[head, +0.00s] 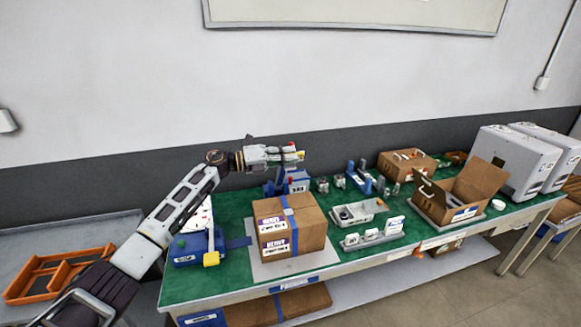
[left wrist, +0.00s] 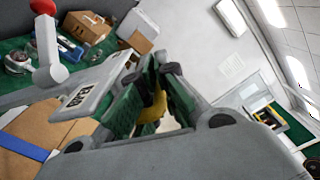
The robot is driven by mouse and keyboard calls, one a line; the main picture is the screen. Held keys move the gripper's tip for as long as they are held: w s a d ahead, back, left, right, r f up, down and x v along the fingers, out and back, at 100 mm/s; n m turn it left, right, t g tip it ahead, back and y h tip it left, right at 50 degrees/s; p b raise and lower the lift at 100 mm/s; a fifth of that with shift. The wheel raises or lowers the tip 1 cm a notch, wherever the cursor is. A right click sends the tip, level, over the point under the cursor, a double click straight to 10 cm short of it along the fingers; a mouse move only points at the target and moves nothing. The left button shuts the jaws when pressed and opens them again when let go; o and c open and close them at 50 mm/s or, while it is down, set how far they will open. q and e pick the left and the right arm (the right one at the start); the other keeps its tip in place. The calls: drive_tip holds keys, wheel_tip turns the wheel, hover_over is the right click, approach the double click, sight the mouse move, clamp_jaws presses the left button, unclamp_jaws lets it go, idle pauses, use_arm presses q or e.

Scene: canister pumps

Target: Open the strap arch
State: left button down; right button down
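The strap arch is not clear to me as a separate part. A blue device (head: 290,181) with a white label stands behind the strapped cardboard box (head: 290,229). My left gripper (head: 293,154) is over this device, with small red and yellow parts at its tip. In the left wrist view a yellow piece (left wrist: 151,126) shows between the gripper's fingers (left wrist: 152,78); whether they press on it cannot be told. A grey labelled bar (left wrist: 92,93) and a grey lever with a red ball (left wrist: 43,6) are beside the fingers. My right gripper is not in view.
An open carton (head: 470,190), a grey tray (head: 375,212) and grey cabinets (head: 515,160) are to the right. An orange tray (head: 50,272) lies at the left.

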use_arm(q)
drive_tip(key=shift+w+a+r, duration=0.3)
drive_tip(key=shift+w+r, duration=0.25)
drive_tip(key=shift+w, duration=0.2)
drive_tip(key=shift+w+a+r, duration=0.25)
drive_tip(key=shift+w+r, duration=0.25)
drive_tip(key=shift+w, duration=0.2)
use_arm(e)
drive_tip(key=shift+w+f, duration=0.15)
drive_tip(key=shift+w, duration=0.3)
use_arm(q)
drive_tip(key=c, duration=1.8)
unclamp_jaws()
drive_tip(key=shift+f, duration=0.1)
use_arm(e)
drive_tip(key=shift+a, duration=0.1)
use_arm(q)
drive_tip(key=shift+a, duration=0.15)
